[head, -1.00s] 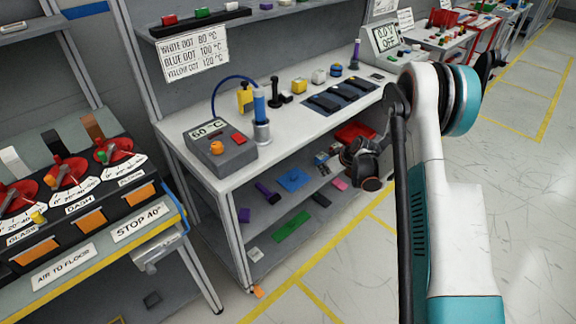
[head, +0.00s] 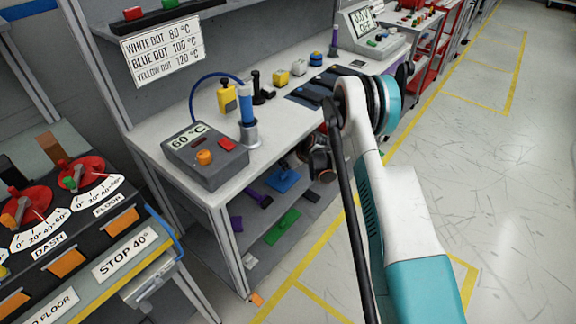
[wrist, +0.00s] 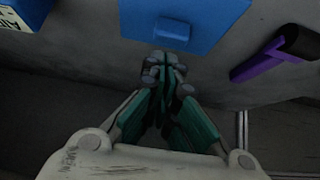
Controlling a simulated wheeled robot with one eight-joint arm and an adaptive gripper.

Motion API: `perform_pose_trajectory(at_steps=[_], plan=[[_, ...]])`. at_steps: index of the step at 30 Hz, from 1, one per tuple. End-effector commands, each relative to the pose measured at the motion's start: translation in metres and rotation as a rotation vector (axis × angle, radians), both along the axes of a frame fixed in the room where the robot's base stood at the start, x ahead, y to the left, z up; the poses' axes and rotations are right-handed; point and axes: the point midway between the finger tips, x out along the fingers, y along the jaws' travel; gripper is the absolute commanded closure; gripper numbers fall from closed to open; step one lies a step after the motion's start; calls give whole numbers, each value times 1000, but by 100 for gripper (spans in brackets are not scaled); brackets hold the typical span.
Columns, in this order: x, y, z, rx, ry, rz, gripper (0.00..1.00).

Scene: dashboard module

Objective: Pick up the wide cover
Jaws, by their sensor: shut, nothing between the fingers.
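I cannot tell for certain which thing is the wide cover. A flat blue plate with a small raised block (wrist: 205,12) lies just beyond my fingertips at the top of the wrist view. In the head view the blue plate (head: 284,180) is on the lower shelf. My gripper (wrist: 165,72) is shut and empty, its fingers together close to the plate's near edge; contact is unclear. In the head view my arm and wrist hide the fingers. A green flat piece (head: 283,227) lies nearer the shelf's front.
The worktop (head: 165,145) hangs over the shelf, holding a 60 °C control box (head: 205,155). Open floor lies right.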

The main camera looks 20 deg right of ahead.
Motion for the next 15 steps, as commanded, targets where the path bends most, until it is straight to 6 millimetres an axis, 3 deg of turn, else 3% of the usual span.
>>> perform_pose_trajectory(at_steps=[6,15], plan=[[13,9,-22,-1,-1,0,100],[16,12,-25,-1,0,-1,100]])
